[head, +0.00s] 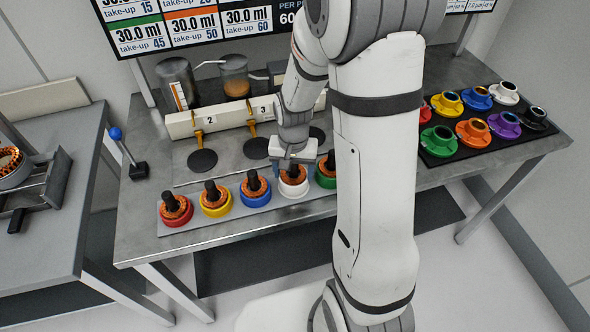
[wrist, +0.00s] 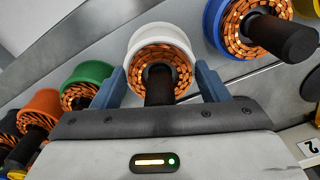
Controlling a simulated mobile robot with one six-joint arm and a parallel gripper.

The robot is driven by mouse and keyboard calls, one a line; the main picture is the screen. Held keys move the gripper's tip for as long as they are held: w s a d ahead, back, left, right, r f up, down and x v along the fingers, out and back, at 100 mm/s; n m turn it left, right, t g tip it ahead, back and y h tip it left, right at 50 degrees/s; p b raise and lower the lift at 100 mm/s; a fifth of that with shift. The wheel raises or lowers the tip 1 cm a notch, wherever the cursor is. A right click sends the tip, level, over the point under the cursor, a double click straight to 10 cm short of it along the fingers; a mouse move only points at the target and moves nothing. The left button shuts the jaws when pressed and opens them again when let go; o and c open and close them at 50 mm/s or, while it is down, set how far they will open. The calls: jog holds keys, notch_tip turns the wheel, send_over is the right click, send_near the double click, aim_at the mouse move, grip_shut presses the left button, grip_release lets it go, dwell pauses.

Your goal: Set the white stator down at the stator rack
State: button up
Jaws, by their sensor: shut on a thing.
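The white stator (head: 293,188) has a white ring, orange copper windings and a dark centre post. It is in the row on the stator rack (head: 236,212), between the blue stator (head: 255,190) and the green stator (head: 326,172). My gripper (head: 294,171) reaches down over it. In the wrist view the white stator (wrist: 160,45) sits between my two blue-grey fingers (wrist: 162,82), which are shut on it. It looks level with its neighbours. I cannot tell whether its underside touches the rack.
Red (head: 175,211) and yellow (head: 215,200) stators stand at the rack's left. My arm hides its right part; the wrist view shows an orange stator (wrist: 39,106) there. Coloured parts fill a black mat (head: 459,154) at right. A cream bar (head: 222,119) stands behind.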

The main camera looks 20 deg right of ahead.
jog(key=shift+f, duration=0.25)
jog(key=shift+f, duration=0.2)
jog(key=o, duration=1.4)
jog(key=shift+r, duration=0.1)
notch_tip(320, 180, up, 12)
jog(key=shift+s+r, duration=0.1)
jog(key=s+r+n+t, duration=0.1)
jog(key=s+r, duration=0.1)
jog(key=s, duration=0.2)
jog(key=s+r+n+t, duration=0.1)
jog(key=s+r+n, duration=0.1)
jog(key=s, duration=0.3)
jog(key=s+r+n+t, duration=0.1)
jog(key=s+r, duration=0.2)
jog(key=s, duration=0.2)
jog(key=shift+s+d+r, duration=0.1)
jog(key=shift+d, duration=0.1)
